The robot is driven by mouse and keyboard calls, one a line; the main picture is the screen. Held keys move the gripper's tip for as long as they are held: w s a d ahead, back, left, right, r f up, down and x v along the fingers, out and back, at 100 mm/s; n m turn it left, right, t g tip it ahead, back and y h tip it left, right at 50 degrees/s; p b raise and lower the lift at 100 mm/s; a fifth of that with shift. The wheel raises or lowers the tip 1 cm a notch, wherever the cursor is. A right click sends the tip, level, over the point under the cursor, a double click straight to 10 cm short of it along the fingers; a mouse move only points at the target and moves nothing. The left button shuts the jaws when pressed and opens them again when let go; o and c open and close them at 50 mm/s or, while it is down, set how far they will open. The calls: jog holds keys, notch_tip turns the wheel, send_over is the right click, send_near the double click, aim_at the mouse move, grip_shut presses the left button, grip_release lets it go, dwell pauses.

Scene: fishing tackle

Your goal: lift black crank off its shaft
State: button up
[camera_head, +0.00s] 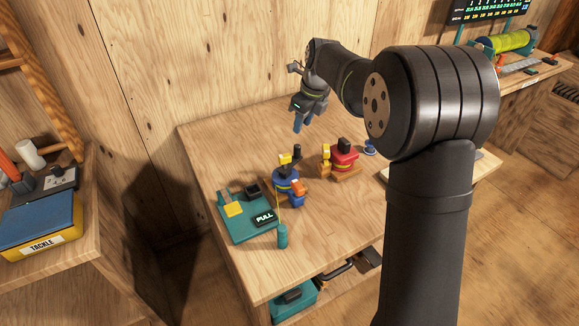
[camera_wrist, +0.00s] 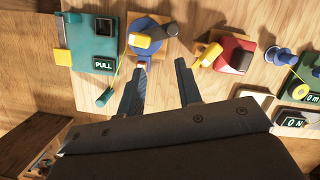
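The black crank (camera_wrist: 168,29) shows at the top of the wrist view, on the blue reel (camera_wrist: 146,24), with a yellow part beside it. In the head view the black crank (camera_head: 296,153) stands up from the top of the blue reel (camera_head: 288,184); its shaft is hidden. My gripper (camera_head: 298,127) is above the bench, behind the blue reel and apart from it. In the wrist view my gripper (camera_wrist: 158,62) has its two fingers spread, with nothing between them.
A red reel (camera_head: 343,158) with a yellow crank (camera_head: 326,156) stands to the right. A teal base marked PULL (camera_head: 240,228) lies at the left front, with a teal handle (camera_head: 282,237) nearby. A blue spool (camera_head: 370,148) is further right. The bench (camera_head: 225,150) is clear behind the reels.

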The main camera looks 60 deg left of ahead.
aim_at(298, 146)
jog(key=a+f+m, duration=0.1)
jog(key=f, duration=0.3)
jog(key=a+f+m+y, duration=0.1)
jog(key=a+f, duration=0.1)
jog(key=f, duration=0.3)
jog(key=w+a+f, duration=0.1)
jog(key=a+f, duration=0.1)
jog(key=f, duration=0.3)
jog(key=shift+m+y, duration=0.4)
jog(key=shift+c, duration=0.4)
grip_shut()
